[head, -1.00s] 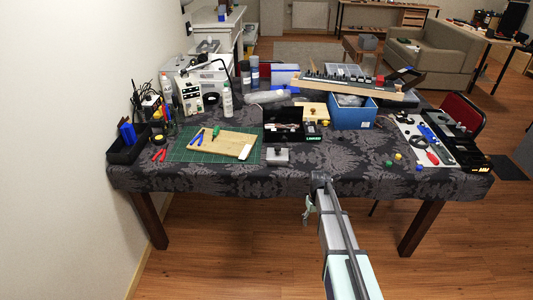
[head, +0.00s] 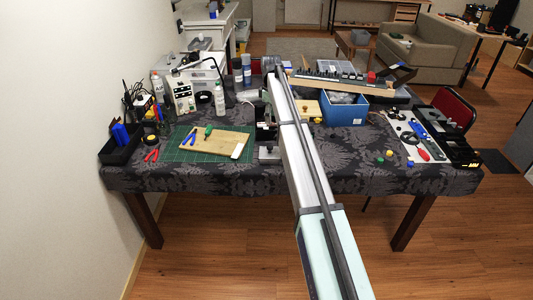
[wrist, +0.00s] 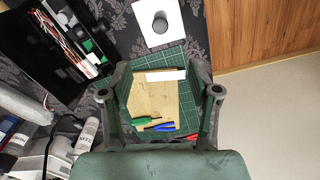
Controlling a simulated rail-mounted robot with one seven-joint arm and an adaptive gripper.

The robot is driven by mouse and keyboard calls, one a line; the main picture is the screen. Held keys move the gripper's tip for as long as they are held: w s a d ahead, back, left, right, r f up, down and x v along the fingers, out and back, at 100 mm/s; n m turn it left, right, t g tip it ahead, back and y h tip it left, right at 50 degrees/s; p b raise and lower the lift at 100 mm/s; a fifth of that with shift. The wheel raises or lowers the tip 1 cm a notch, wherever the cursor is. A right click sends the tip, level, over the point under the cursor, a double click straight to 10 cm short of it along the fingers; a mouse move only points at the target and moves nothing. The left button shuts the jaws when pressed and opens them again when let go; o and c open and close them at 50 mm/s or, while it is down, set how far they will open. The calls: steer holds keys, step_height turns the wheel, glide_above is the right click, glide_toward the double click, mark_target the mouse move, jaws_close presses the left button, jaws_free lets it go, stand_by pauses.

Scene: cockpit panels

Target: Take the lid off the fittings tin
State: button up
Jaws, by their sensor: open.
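My gripper is mostly hidden behind my arm in the head view.
A wooden board (head: 224,141) with pliers and a screwdriver lies on a green mat (head: 182,153). A black open case (wrist: 42,52) stands beside the tin.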

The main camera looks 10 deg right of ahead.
steer(key=p, duration=0.3)
glide_toward(270, 146)
step_height(270, 146, down, 6)
steer(key=shift+r, duration=0.25)
steer(key=shift+f+p, duration=1.4)
steer(key=shift+f, duration=1.2)
jaws_close()
